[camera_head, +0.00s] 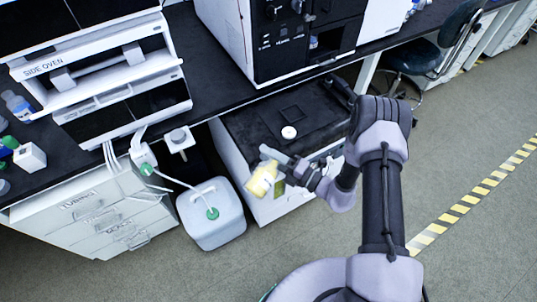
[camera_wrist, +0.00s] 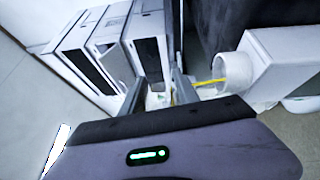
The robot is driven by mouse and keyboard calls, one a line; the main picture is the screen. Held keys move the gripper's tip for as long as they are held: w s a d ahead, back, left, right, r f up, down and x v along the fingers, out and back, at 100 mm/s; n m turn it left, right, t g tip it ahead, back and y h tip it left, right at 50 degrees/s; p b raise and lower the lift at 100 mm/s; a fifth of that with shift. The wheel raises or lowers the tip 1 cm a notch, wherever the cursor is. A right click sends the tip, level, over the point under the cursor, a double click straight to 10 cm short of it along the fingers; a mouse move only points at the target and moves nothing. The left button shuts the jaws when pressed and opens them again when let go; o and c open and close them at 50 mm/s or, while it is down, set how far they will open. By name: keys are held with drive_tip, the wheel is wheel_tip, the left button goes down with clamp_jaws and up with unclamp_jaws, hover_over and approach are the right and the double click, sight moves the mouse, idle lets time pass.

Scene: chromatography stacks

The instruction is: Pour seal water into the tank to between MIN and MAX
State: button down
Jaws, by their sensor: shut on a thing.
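My gripper (camera_head: 276,160) is shut on a pale yellow container (camera_head: 262,180), held tilted in front of a low white unit with a black top (camera_head: 245,128). A round white cap or opening (camera_head: 289,132) sits on that top, behind and apart from the container. In the wrist view my gripper's fingers (camera_wrist: 160,88) have something white between them, mostly hidden. A white body with a round neck (camera_wrist: 235,72) stands to their right, and a thin yellow strip (camera_wrist: 208,82) runs towards it; I cannot tell whether this is liquid. MIN and MAX marks and the water level are not readable.
A white carboy (camera_head: 210,232) with a green cap and tubing stands on the floor left of the unit. White drawers (camera_head: 95,225) are further left. The bench (camera_head: 215,75) with instruments overhangs behind. A dark chair (camera_head: 440,55) is at the back right. The right floor is clear.

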wheel_tip(320, 180, up, 7)
drive_tip(key=s+n+p, duration=0.1)
drive_tip(key=n+p, duration=0.3)
drive_tip(key=n, duration=0.2)
drive_tip(key=shift+s+a+g+p, duration=0.15)
drive_tip(key=shift+a+g+p, duration=0.15)
drive_tip(key=shift+a, duration=0.05)
drive_tip(key=shift+r, duration=0.15)
